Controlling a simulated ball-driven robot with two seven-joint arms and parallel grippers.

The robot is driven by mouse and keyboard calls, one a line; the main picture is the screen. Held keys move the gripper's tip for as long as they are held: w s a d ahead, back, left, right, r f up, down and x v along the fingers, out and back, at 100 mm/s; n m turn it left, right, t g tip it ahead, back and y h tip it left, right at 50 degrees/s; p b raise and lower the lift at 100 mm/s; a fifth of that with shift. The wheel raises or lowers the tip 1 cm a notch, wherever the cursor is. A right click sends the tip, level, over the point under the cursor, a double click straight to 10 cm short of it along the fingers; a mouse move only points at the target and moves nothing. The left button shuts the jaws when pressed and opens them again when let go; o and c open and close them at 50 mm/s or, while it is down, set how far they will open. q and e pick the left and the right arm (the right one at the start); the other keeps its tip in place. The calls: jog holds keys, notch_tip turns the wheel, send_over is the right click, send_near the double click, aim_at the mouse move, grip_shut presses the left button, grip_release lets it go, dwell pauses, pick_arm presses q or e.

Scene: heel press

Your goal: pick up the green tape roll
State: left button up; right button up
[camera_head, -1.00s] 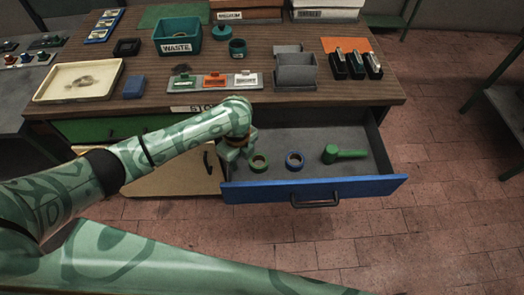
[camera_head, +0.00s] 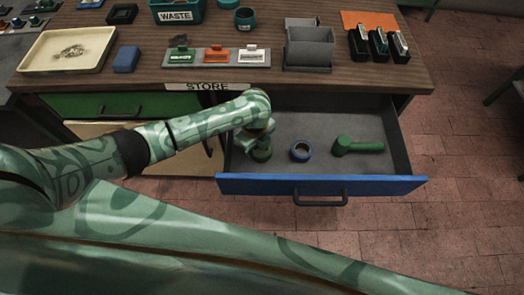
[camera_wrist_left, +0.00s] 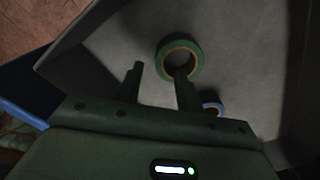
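The green tape roll (camera_head: 262,155) lies in the open drawer near its left side, partly hidden by my left gripper (camera_head: 256,143) in the head view. In the left wrist view, the roll (camera_wrist_left: 180,42) is a green ring with a tan inner edge, lying flat on the drawer floor. My left gripper (camera_wrist_left: 159,70) is open, its fingers pointing at the drawer floor. One finger overlaps the roll's near rim and hole in the picture; the other is off to its left. I cannot tell whether a finger touches the roll. My right gripper is not in view.
The blue-fronted drawer (camera_head: 250,185) also holds a blue tape roll (camera_head: 300,151) just right and a green mallet-like object (camera_head: 358,145) further right. The wooden worktop (camera_head: 140,75) with bins and stamps overhangs the drawer's back. The drawer's far right is bare.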

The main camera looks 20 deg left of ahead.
aim_at(255, 153)
pick_arm(q)
jog(key=f+b, duration=0.2)
jog(key=f, duration=0.1)
jog(key=f+b, duration=0.1)
jog(key=f, duration=0.1)
jog(key=shift+w+a+f, duration=0.1)
jog(key=shift+a+f, duration=0.1)
jog(key=shift+a, duration=0.05)
jog(key=shift+r, duration=0.15)
grip_shut()
jog(key=shift+r, duration=0.1)
